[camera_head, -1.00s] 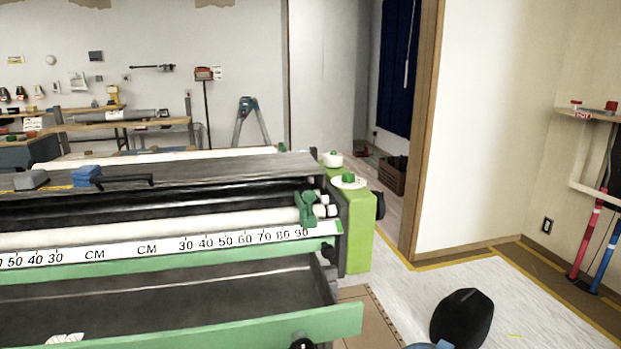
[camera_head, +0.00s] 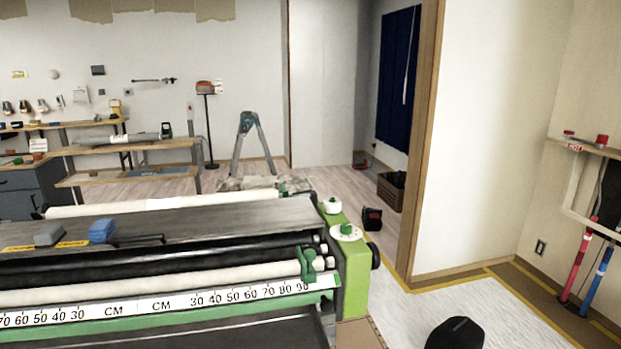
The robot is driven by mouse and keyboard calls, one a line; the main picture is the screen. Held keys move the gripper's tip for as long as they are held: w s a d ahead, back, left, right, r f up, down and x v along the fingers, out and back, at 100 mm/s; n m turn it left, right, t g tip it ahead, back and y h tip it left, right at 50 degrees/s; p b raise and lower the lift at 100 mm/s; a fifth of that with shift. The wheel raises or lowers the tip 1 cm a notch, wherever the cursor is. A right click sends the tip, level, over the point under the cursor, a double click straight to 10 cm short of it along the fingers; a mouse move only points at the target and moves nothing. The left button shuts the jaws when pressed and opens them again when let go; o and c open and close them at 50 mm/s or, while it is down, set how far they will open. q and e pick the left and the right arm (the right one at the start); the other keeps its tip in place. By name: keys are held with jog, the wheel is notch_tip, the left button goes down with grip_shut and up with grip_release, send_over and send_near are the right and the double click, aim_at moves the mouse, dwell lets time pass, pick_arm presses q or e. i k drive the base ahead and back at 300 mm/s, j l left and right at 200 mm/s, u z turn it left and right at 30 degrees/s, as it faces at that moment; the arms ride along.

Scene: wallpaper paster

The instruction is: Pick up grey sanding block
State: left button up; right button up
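The grey sanding block (camera_head: 48,234) sits on the dark top of the green wallpaper pasting machine (camera_head: 357,275), at the left. A blue block (camera_head: 102,230) sits just to its right, apart from it. Yellow tape strips lie on the top beside the blocks. Neither of my grippers shows in the head view. A black rounded shape (camera_head: 455,334) shows at the bottom right edge, and I cannot tell what it is.
A black bar lies right of the blue block on the machine top. Rollers and a ruler strip (camera_head: 160,306) run along the front. Workbenches (camera_head: 130,145) and a blue stepladder (camera_head: 250,150) stand behind.

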aim_at(49, 237)
jog(key=u, duration=1.25)
